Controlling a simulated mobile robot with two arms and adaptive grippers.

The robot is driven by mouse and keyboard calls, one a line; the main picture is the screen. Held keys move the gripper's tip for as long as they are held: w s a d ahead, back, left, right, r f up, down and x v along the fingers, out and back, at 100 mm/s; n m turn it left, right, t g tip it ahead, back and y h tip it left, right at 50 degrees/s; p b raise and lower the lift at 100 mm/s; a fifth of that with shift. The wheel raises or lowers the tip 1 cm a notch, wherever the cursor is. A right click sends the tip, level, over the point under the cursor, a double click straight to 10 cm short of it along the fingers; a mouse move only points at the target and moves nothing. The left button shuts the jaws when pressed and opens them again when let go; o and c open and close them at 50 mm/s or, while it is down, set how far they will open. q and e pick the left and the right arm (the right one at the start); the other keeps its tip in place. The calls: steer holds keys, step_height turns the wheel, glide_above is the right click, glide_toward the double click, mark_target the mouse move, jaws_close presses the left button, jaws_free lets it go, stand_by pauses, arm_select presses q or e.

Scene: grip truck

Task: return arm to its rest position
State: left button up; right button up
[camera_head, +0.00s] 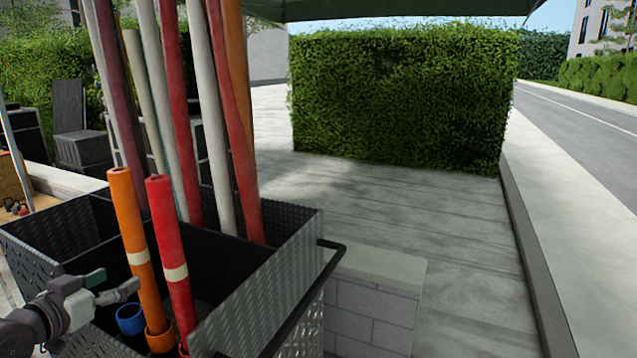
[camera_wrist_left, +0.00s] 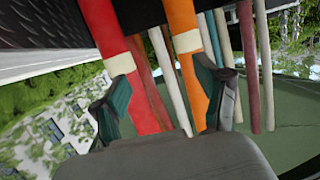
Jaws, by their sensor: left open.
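My left gripper (camera_head: 112,285) is at the lower left of the head view, beside the orange pipe and over the near part of the metal bin. Its two fingers are spread and nothing is held between them. In the left wrist view the open fingers (camera_wrist_left: 163,95) frame a red pipe (camera_wrist_left: 142,98) and an orange pipe (camera_wrist_left: 186,62), which stand beyond them. In the head view the orange pipe (camera_head: 128,215) stands in an orange holder and the red pipe (camera_head: 168,225) leans slightly beside it. My right gripper is not in view.
The dark metal bin (camera_head: 262,300) has a black handrail (camera_head: 305,300) on its right side. Several tall red, white and orange poles (camera_head: 205,90) rise from its back. A blue cup (camera_head: 130,319) sits inside. A block wall (camera_head: 375,305) stands right of it; paving beyond is clear.

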arm_select(q)
steer(key=s+d+f+g, duration=0.3)
steer(key=s+d+f, duration=0.3)
steer(key=f, duration=0.5)
steer(key=s+d+f+g, duration=0.3)
steer(key=s+d+f, duration=0.25)
steer(key=f, duration=0.45)
steer(key=s+d+f+g+y, duration=0.1)
steer(key=s+d+f+g, duration=0.25)
steer(key=s, duration=0.65)
steer(key=s+d+f+g+y, duration=0.15)
steer(key=s+d+f, duration=0.35)
steer(key=s, duration=0.5)
step_height(320, 180, down, 27)
steer(key=s+g, duration=0.1)
steer(key=g, duration=0.1)
steer(key=s+a+f, duration=0.1)
steer(key=s+f, duration=0.6)
steer(key=s, duration=0.1)
steer(key=s+a+f+g, duration=0.1)
steer(key=s+a+f, duration=0.1)
steer(key=s+f, duration=0.5)
steer(key=shift+s+a+f, duration=0.25)
steer(key=shift+s+f, duration=0.15)
steer(key=shift+s, duration=0.25)
